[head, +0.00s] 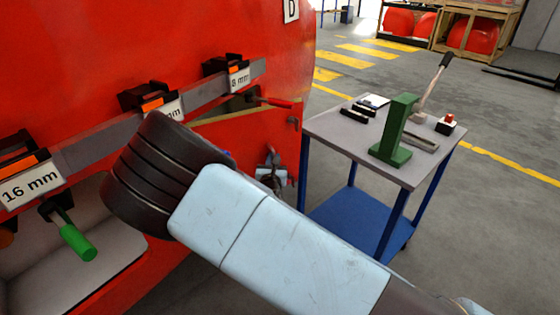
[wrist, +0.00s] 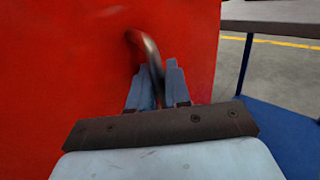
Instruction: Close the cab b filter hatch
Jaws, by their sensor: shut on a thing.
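The cab b filter hatch appears to be the red panel (head: 262,130) with a pale top edge, standing swung out from the red nosecone in the head view. Its red face (wrist: 70,60) fills much of the wrist view. A dark curved metal handle (wrist: 147,48) sticks out of that face. My gripper (wrist: 159,80) is shut on this handle, with a blue-grey finger on each side. In the head view my gripper (head: 270,170) shows small against the panel, partly hidden by my arm. Most of the hatch's lower part is hidden there.
A workbench (head: 325,128) with a green press (head: 395,135) stands close to the panel's right. Labelled holders, including 16 mm (head: 30,187), line a grey rail on the nosecone (head: 90,40). A green handle (head: 78,243) hangs at left. Floor beyond the bench is open.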

